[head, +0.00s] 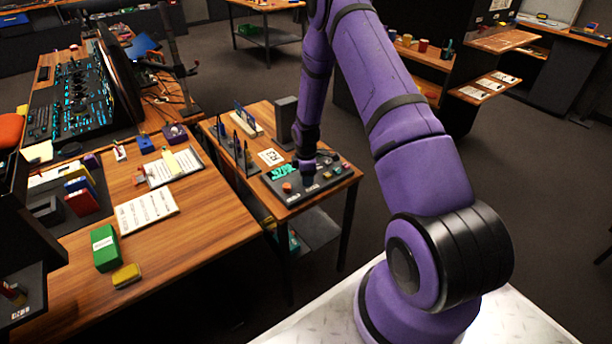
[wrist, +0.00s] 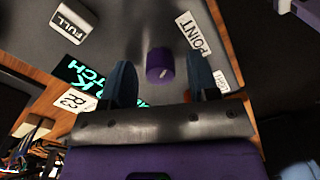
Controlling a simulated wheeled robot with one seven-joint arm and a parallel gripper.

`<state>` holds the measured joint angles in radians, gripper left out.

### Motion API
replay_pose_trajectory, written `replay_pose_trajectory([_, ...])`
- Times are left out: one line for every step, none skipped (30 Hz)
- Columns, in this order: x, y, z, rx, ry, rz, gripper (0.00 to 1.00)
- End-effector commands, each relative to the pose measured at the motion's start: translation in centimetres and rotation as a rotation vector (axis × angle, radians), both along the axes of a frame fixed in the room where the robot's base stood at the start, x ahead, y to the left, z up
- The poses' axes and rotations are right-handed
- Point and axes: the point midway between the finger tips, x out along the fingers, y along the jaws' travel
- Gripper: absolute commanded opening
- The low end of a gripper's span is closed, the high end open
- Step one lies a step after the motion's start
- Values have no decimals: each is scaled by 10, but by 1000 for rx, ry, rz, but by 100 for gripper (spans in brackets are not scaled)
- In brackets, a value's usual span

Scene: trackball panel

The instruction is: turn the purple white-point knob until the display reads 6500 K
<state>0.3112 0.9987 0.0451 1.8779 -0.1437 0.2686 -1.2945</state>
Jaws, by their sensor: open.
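The purple knob (wrist: 160,65) stands up from the grey panel in the wrist view. It lies between the two blue-grey fingers of my gripper (wrist: 158,72), near their tips, with a gap on each side. My gripper is open. A label reading POINT (wrist: 192,35) is beside the knob. The display (wrist: 72,72) shows cyan letters, including a K, but my left finger and the gripper body hide part of it. In the head view my gripper (head: 306,172) is over the panel (head: 325,181), and the display (head: 282,172) shows cyan digits too small to read surely. The knob cannot be picked out there.
In the head view an orange-red button (head: 287,187) and several small controls sit on the panel. A dark speaker-like box (head: 286,108) stands behind it on the small wooden table (head: 342,186). A FULL key (wrist: 74,18) is at upper left in the wrist view.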

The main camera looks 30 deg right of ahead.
Motion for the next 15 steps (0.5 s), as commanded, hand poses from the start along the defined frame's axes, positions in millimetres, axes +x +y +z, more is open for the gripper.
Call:
replay_pose_trajectory([0,0,0,0,0,0,55])
replay_pose_trajectory([0,0,0,0,0,0,55])
replay_pose_trajectory([0,0,0,0,0,0,55])
replay_pose_trajectory([0,0,0,0,0,0,55])
replay_pose_trajectory([0,0,0,0,0,0,48])
replay_pose_trajectory([0,0,0,0,0,0,39])
replay_pose_trajectory([0,0,0,0,0,0,32])
replay_pose_trajectory([0,0,0,0,0,0,25])
replay_pose_trajectory([0,0,0,0,0,0,16])
replay_pose_trajectory([0,0,0,0,0,0,9])
replay_pose_trajectory([0,0,0,0,-1,0,5])
replay_pose_trajectory([0,0,0,0,-1,0,5])
replay_pose_trajectory([0,0,0,0,-1,0,5])
replay_pose_trajectory([0,0,0,0,-1,-1,5])
replay_pose_trajectory([0,0,0,0,-1,-3,5])
